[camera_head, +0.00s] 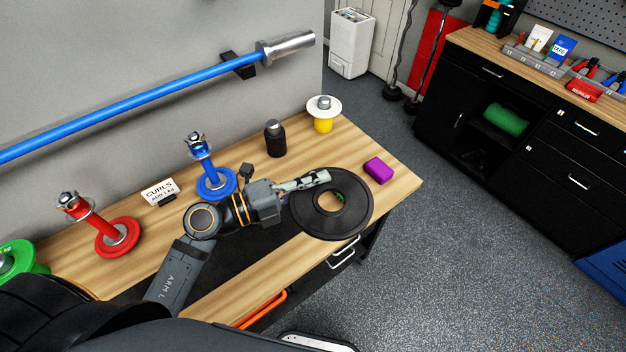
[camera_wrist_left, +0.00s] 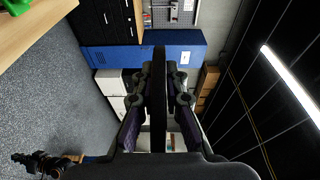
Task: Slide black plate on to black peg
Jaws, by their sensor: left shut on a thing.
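The black plate (camera_head: 357,216) is a wide disc with a round centre hole. My left gripper (camera_head: 312,180) is shut on its left side and holds it over the bench's front right part, partly past the front edge. In the left wrist view the plate (camera_wrist_left: 159,95) shows edge-on between the fingers. A dark arm end, seemingly my right gripper (camera_wrist_left: 27,160), is small at the lower left of the left wrist view.
On the wooden bench (camera_head: 395,184) stand a red peg (camera_head: 72,203), a blue peg (camera_head: 200,150), a dark bottle-like object (camera_head: 275,143), a yellow object with a white disc (camera_head: 323,123) and a purple block (camera_head: 378,170). A blue bar (camera_head: 130,115) is on the wall.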

